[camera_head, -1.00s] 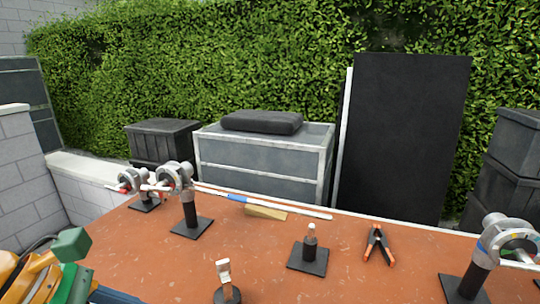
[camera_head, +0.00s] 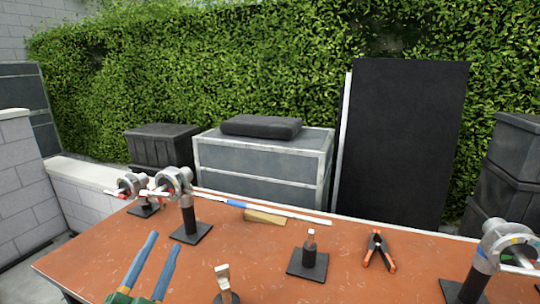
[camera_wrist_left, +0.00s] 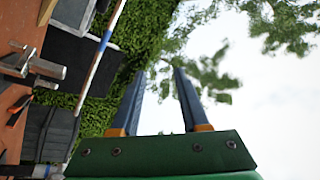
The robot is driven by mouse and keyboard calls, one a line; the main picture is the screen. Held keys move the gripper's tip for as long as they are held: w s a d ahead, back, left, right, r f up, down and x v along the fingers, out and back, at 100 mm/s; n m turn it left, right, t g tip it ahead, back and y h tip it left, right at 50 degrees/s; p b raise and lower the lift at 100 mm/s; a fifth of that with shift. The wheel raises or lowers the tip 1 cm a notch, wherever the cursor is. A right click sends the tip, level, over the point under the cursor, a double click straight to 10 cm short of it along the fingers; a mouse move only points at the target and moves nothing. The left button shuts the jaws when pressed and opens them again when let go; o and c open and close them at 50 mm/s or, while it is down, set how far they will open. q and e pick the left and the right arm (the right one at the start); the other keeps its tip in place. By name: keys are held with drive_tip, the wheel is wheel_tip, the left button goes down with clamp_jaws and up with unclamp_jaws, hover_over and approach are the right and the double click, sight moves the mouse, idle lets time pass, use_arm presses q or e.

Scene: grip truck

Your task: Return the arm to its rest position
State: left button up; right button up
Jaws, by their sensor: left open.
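My left gripper (camera_head: 163,241) shows at the lower left of the head view, its two blue fingers apart and nothing between them. The fingers point up and away over the front left of the table. In the left wrist view the same gripper (camera_wrist_left: 158,72) is open and empty against foliage and pale sky, with its green palm at the bottom. My right gripper is not in view.
The orange-brown table (camera_head: 120,240) holds grip heads on stands at left (camera_head: 187,200) and right (camera_head: 485,260), a spring clamp (camera_head: 378,250), a wooden wedge (camera_head: 265,217) and a small post (camera_head: 309,255). Another short post (camera_head: 223,285) stands close right of my left gripper.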

use_arm(q)
drive_tip(key=s+a+f+n+g+y, duration=0.1)
drive_tip(key=s+f+n+g, duration=0.15)
drive_tip(key=f, duration=0.45)
drive_tip(key=s+f+n+g+y, duration=0.2)
drive_tip(key=f+n+g, duration=0.15)
drive_tip(key=f, duration=0.35)
drive_tip(key=s+a+f+n+g+y, duration=0.1)
drive_tip(key=s+f+n+g, duration=0.2)
drive_tip(key=f, duration=0.4)
drive_tip(key=s+d+f+g+h, duration=0.1)
drive_tip(key=s+d+f+g, duration=0.1)
drive_tip(key=s+f+g, duration=0.4)
drive_tip(key=s+d+f+g+h, duration=0.1)
drive_tip(key=s+d+f+g, duration=0.25)
drive_tip(key=s, duration=0.45)
drive_tip(key=s+a+f, duration=0.1)
drive_tip(key=s+f, duration=0.1)
drive_tip(key=f, duration=0.8)
drive_tip(key=s+a+f, duration=0.1)
drive_tip(key=f, duration=0.8)
drive_tip(key=s+a+f+g, duration=0.1)
drive_tip(key=s+f, duration=0.7)
drive_tip(key=s, duration=0.3)
drive_tip(key=shift+a+f+g, duration=0.2)
drive_tip(key=shift+a+g, duration=0.05)
drive_tip(key=shift+g, duration=0.1)
